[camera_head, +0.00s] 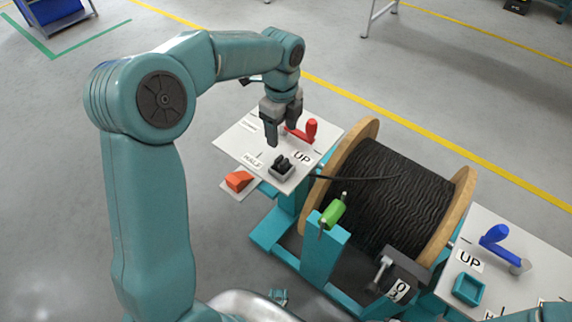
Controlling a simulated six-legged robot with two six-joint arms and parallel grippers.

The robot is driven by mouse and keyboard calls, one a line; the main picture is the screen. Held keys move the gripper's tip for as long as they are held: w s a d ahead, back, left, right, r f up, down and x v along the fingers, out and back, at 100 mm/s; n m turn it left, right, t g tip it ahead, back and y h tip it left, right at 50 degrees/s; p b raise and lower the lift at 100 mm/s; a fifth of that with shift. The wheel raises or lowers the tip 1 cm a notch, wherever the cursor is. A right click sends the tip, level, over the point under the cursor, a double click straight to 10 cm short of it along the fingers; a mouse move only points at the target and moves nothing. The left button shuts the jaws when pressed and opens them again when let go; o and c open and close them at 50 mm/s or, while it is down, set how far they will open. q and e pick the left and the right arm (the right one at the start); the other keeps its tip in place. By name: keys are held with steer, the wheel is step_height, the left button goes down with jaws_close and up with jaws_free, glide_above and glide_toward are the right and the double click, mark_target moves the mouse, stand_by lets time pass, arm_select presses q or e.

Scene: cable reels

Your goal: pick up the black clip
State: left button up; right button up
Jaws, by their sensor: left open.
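A small black object (281,162), which looks like the black clip, sits in a small grey tray (283,175) on the left white board (232,138). My left gripper (282,136) points down above the board, just behind and above the tray. Its jaws are open, and I see nothing between them. The gripper is apart from the black object. My right gripper is not in view.
A red handle (303,131) stands close to the gripper's right. A wooden cable reel (355,140) with black cable fills the middle. An orange block (239,181) lies left of the tray. A green handle (332,213) and blue lever (495,235) are farther right.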

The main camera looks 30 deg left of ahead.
arm_select(q)
steer(key=b, duration=0.1)
glide_above(281, 160)
step_height(281, 160, down, 6)
steer(key=shift+r, duration=0.25)
step_height(281, 160, down, 6)
steer(key=shift+w+f+b, duration=0.1)
steer(key=shift+b, duration=0.85)
steer(key=c, duration=1.1)
